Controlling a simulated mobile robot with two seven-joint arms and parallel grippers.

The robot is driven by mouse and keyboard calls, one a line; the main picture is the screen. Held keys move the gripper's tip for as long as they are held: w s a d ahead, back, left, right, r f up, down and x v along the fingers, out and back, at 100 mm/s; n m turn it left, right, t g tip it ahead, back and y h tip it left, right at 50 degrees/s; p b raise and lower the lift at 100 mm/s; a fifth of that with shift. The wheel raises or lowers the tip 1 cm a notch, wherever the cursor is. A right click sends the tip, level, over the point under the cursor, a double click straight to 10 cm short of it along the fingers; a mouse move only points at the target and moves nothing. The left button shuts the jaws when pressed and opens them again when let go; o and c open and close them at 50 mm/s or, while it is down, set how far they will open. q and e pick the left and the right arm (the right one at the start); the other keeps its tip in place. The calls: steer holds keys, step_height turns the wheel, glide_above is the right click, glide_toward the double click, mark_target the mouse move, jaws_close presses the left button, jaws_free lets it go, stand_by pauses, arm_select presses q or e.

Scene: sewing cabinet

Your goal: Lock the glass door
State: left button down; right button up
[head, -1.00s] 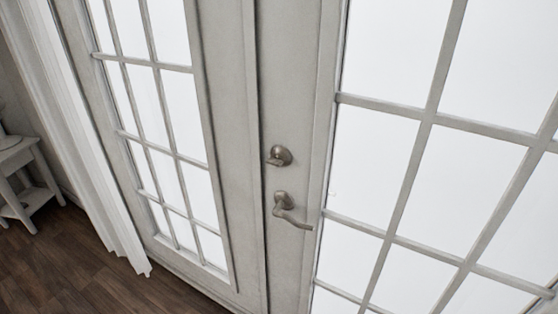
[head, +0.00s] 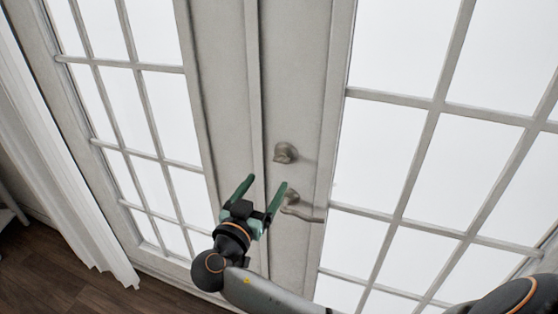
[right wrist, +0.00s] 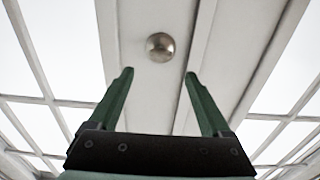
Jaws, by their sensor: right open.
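The glass door (head: 307,90) is a pale grey double door with many panes, and its two leaves are closed together. A round metal lock knob (head: 285,152) sits on the right leaf, above a lever handle (head: 302,207). My right gripper (head: 261,187) is open and empty, below and left of the knob, with one finger overlapping the lever in the head view. In the right wrist view, the knob (right wrist: 160,47) shows beyond and between the two open fingertips (right wrist: 158,74), apart from them. My left gripper is not in view.
A white curtain (head: 62,175) hangs at the left of the door. Dark wood floor (head: 70,285) shows at the lower left. A piece of pale furniture (head: 8,208) is partly visible at the left edge.

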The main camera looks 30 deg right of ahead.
mark_target(280, 162)
steer(key=p+x, duration=0.2)
steer(key=x, duration=0.6)
steer(key=shift+w+d, duration=0.45)
steer(key=shift+d, duration=0.05)
steer(key=shift+c, duration=0.3)
steer(key=shift+f, duration=0.1)
jaws_close()
